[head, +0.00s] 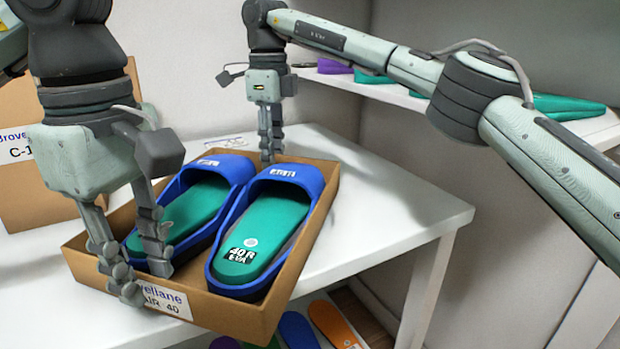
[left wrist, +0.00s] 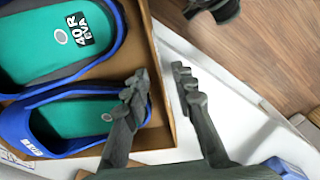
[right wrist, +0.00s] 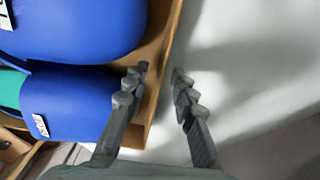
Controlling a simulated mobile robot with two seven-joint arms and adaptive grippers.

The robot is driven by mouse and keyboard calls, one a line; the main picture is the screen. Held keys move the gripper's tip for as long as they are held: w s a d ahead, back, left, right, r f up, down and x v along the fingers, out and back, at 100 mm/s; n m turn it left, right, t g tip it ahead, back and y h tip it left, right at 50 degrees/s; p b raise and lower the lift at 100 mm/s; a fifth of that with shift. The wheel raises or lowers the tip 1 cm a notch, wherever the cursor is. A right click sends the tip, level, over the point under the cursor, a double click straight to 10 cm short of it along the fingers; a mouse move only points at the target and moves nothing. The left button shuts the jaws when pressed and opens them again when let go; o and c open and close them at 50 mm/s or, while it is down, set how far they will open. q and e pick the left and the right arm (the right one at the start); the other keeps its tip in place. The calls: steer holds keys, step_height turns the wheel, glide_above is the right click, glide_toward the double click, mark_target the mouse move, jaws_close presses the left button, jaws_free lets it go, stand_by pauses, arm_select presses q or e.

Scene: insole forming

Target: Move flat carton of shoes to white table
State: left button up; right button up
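The flat carton (head: 225,312) is an open, shallow brown box on a white table (head: 410,205), near its front edge. It holds two blue slippers with green insoles (head: 262,228); one insole is marked "40 R EVA". My left gripper (head: 146,282) is at the carton's near left wall. In the left wrist view its fingers (left wrist: 159,82) are apart, one on each side of the carton wall (left wrist: 163,112). My right gripper (head: 270,152) is at the far wall. In the right wrist view its fingers (right wrist: 160,76) are also apart around the wall (right wrist: 162,80).
A taller brown carton (head: 30,195) marked "C-1" stands at the left on the table. A white shelf (head: 385,93) with purple and green insoles is at the back right. More coloured insoles (head: 333,325) lie below the table. The table's right part is clear.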

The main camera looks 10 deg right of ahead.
steer(key=shift+d+f, duration=0.15)
steer(key=shift+d, duration=0.1)
arm_select(q)
step_height(320, 180, up, 6)
arm_select(e)
steer(key=r, duration=0.7)
steer(key=shift+a, duration=0.2)
steer(key=shift+r, duration=0.65)
steer(key=shift+a, duration=0.1)
